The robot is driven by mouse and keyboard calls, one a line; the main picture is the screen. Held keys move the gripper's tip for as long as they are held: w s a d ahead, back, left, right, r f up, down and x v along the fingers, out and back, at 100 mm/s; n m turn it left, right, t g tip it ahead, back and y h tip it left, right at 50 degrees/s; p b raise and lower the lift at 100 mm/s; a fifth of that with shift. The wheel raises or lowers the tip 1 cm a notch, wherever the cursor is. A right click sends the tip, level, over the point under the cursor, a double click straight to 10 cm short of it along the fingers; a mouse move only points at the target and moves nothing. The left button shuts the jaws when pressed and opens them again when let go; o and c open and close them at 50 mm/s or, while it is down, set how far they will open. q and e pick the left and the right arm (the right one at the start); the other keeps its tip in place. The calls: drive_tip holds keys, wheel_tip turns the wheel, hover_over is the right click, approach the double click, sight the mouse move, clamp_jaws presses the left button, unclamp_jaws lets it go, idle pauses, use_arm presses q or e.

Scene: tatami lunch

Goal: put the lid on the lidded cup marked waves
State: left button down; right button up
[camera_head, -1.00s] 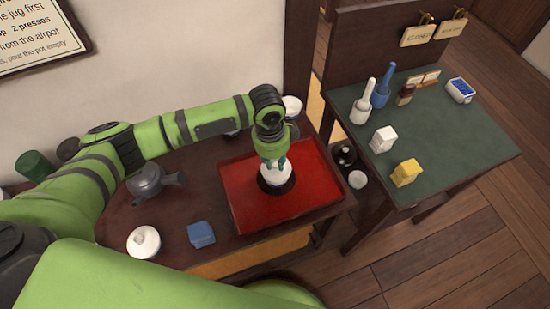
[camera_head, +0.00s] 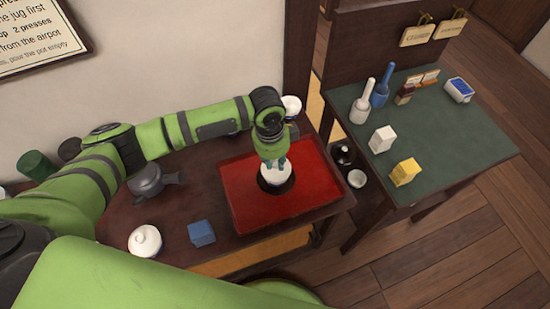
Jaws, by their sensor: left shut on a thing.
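My left gripper (camera_head: 275,163) points straight down over the red tray (camera_head: 319,199). It is shut on the top of a white round piece, which looks like the lid (camera_head: 275,174). The lid is at the middle of a dark round saucer (camera_head: 276,190) on the tray. The cup below is mostly hidden by the lid and fingers, so I cannot tell how squarely the lid sits or see a waves mark. Another white lidded cup (camera_head: 145,241) stands at the table's front left. My right gripper is not in view.
A grey teapot (camera_head: 155,181) and a blue block (camera_head: 201,233) stand left of the tray on the dark table. A green side table (camera_head: 455,145) at right holds bottles, cartons and a blue-and-white box. The tray's right part is clear.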

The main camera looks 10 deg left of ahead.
use_arm(q)
drive_tip(key=shift+f+p, duration=0.15)
drive_tip(key=shift+p, duration=0.2)
idle(0.4)
idle(0.3)
drive_tip(key=c, duration=1)
unclamp_jaws()
drive_tip(key=o, duration=0.4)
drive_tip(key=shift+r+p, duration=3.05)
drive_tip(key=shift+p, duration=0.5)
